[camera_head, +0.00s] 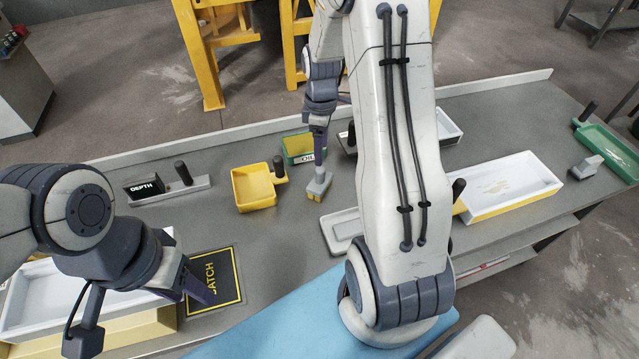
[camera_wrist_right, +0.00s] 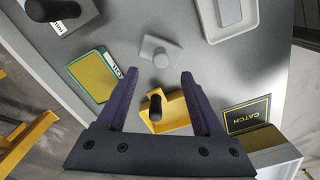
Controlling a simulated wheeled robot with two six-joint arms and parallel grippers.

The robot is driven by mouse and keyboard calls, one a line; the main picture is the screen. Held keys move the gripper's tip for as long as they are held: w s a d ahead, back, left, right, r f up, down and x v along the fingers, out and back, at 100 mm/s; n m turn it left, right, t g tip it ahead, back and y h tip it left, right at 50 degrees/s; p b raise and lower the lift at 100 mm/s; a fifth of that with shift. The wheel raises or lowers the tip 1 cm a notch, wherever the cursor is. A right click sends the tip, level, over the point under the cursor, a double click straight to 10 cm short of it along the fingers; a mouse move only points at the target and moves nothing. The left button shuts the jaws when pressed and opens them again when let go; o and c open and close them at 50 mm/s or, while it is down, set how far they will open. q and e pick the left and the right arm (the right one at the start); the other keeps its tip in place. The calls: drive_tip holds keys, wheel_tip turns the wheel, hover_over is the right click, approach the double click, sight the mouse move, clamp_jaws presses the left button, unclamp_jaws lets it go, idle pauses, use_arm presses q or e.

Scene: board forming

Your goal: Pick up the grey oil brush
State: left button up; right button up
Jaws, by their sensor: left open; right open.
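The grey oil brush (camera_head: 318,184) is a small grey block with yellowish bristles on the grey table, beside the yellow pan. In the right wrist view the brush (camera_wrist_right: 160,52) lies just beyond the two fingertips, roughly centred between them. My right gripper (camera_head: 319,152) is open and empty, pointing down above the brush; the exact gap is hard to tell. Its purple fingers (camera_wrist_right: 158,76) show spread in the wrist view. My left gripper (camera_head: 205,288) is open over the black CATCH mat (camera_head: 222,268), far from the brush, and its fingers are partly hidden by its wrist.
A yellow pan (camera_head: 254,188) with a black handle and a green OIL tray (camera_head: 298,148) stand close to the brush. A pale tray (camera_head: 340,232) lies to its right, partly behind my right arm. A DEPTH tool (camera_head: 190,190) is at left.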

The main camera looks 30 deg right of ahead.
sight(320, 169)
wheel_tip(320, 169, down, 3)
drive_tip(key=shift+f, duration=0.1)
wheel_tip(320, 169, down, 4)
drive_tip(key=shift+a+f+p, duration=0.15)
drive_tip(key=shift+f+p, duration=0.1)
drive_tip(key=shift+p, duration=0.95)
drive_tip(key=shift+f, duration=0.35)
clamp_jaws()
